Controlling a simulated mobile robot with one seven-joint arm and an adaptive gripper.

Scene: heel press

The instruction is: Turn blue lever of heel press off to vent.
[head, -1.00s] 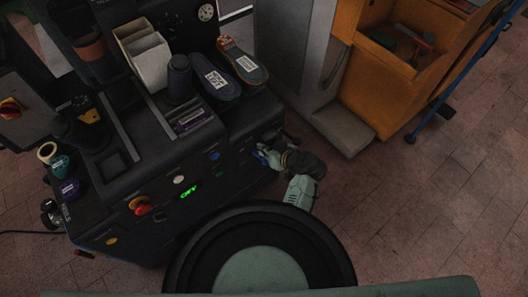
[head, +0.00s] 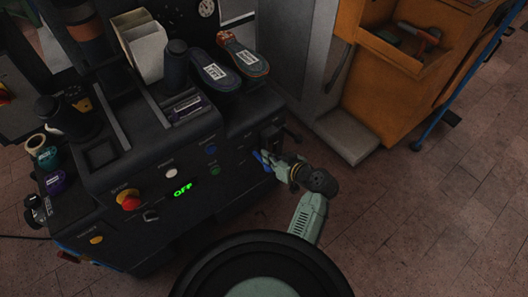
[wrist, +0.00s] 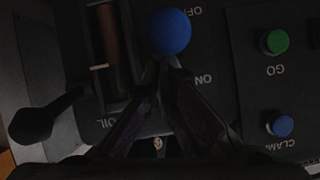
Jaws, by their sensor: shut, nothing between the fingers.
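The heel press (head: 150,165) is a dark machine with a control panel on its front. Its blue lever shows in the wrist view as a round blue knob (wrist: 168,32) between the upside-down OFF and ON labels, seemingly nearer OFF. My gripper (wrist: 168,68) is shut, with its fingertips right at the knob's lower edge in the wrist view. Whether they touch it I cannot tell. The lever's shaft is hidden behind the knob and fingers. In the head view my gripper (head: 266,160) is at the right end of the panel, with blue showing beside it.
A green GO button (wrist: 274,41) and a blue CLAMP button (wrist: 280,125) are right of the lever in the wrist view. A black handle (wrist: 38,122) sticks out at left. A red emergency knob (head: 129,201) and an orange cabinet (head: 385,85) stand farther off.

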